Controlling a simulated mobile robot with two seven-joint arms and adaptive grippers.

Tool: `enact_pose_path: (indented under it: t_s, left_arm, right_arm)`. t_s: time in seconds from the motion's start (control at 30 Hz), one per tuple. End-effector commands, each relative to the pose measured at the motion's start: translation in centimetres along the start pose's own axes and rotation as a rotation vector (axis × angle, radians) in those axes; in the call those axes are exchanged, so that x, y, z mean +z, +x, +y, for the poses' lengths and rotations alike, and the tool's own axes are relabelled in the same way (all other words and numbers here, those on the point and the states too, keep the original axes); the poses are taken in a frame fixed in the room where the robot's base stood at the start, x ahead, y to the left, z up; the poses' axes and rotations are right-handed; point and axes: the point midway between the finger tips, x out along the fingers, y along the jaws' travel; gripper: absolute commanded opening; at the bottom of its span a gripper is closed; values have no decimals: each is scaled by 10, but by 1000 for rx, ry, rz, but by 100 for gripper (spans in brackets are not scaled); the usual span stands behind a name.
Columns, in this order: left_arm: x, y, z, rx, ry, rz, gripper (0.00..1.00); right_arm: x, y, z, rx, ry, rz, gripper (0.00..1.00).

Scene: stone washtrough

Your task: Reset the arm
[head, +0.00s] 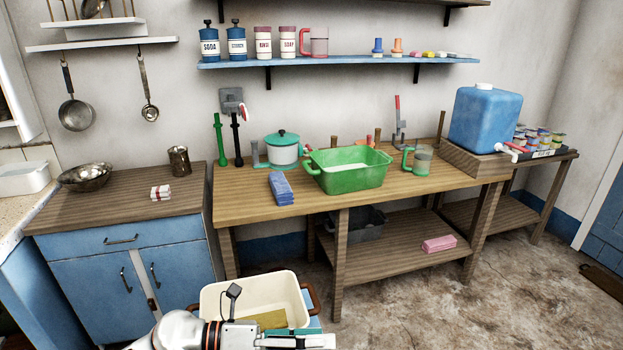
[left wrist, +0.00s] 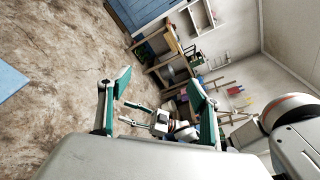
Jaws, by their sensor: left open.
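My left arm (head: 185,333) comes in at the bottom of the head view, in front of the cream tub. Its gripper (head: 297,341) points right at the bottom edge and is partly cut off. In the left wrist view, the two green-padded fingers of this gripper (left wrist: 155,108) stand wide apart with nothing between them. Beyond them a small white and dark gripper-like part (left wrist: 160,122) shows, seemingly of my other arm. It is too small to read its jaws surely. My right gripper does not show in the head view.
A cream tub (head: 219,298) stands low, close behind my left arm. The wooden bench (head: 240,207) holds a green basin (head: 350,181), a blue cloth (head: 281,189) and a lidded pot (head: 282,153). A blue cabinet (head: 85,282) stands left. The floor (head: 440,310) at right is clear.

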Motion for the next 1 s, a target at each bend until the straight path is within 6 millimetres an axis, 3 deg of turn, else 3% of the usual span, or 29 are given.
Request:
enact_pose_path:
  t_s: [0.07,0.17,0.27,0.37,0.47,0.6,0.7,0.8,0.9,1.0]
  left_arm:
    - [2,5,-7,-61,-203,-157,63]
    - [11,-2,-1,-111,-460,-354,63]
    - [11,-21,21,-142,-734,-546,63]
    - [-3,-47,55,-152,-1014,-738,63]
    - [-38,-77,95,-143,-1299,-928,63]
    - [-112,-118,143,-107,-1672,-1170,63]
    - [-169,-142,163,-72,-1890,-1313,63]
    - [-220,-159,173,-42,-2062,-1425,63]
    - [-258,-170,176,-17,-2180,-1503,63]
    - [-280,-176,176,-2,-2247,-1548,63]
  right_arm:
    - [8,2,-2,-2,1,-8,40]
    - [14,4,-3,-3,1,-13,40]
    - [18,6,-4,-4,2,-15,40]
    - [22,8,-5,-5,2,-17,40]
    - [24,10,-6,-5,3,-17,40]
    - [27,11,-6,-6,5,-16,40]
    - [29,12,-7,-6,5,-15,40]
    - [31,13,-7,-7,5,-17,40]
    - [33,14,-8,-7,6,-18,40]
    - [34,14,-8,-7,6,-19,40]
